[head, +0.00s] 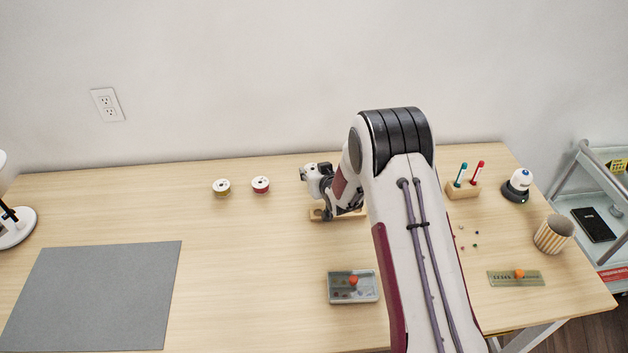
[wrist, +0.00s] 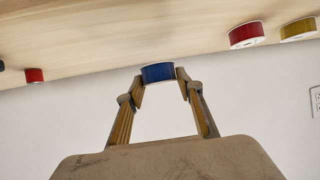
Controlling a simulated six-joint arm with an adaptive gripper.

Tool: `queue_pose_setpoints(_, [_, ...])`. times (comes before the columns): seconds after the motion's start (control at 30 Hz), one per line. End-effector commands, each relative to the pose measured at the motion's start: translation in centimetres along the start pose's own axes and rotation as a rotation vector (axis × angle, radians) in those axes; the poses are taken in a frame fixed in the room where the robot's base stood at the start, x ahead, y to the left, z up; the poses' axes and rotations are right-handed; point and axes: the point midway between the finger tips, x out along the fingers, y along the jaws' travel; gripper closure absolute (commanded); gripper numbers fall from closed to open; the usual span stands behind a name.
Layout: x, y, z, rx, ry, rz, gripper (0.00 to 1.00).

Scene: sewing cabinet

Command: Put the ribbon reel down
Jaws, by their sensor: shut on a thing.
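The blue ribbon reel (wrist: 158,73) is between the two fingertips of my gripper (wrist: 159,78) in the wrist view. My gripper is shut on its sides. Whether the reel touches the table or hangs above it, I cannot tell. A red reel (head: 260,185) and a yellow reel (head: 221,187) stand apart to the left of my wrist. The red reel (wrist: 246,35) and yellow reel (wrist: 298,29) also show at the upper right of the wrist view.
A pen holder (head: 461,192) and striped cup (head: 553,234) stand at right, a grey mat (head: 95,295) at left. The table between mat and box is clear.

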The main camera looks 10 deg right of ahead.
Motion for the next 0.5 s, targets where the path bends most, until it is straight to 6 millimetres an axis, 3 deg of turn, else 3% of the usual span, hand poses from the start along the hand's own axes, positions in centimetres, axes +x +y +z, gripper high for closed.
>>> queue_pose_setpoints(0.17, [0.2, 0.0, 0.4, 0.000, -0.001, 0.000, 0.83])
queue_pose_setpoints(0.5, [1.6, 0.0, 3.0, 0.000, -0.002, 0.000, 0.83])
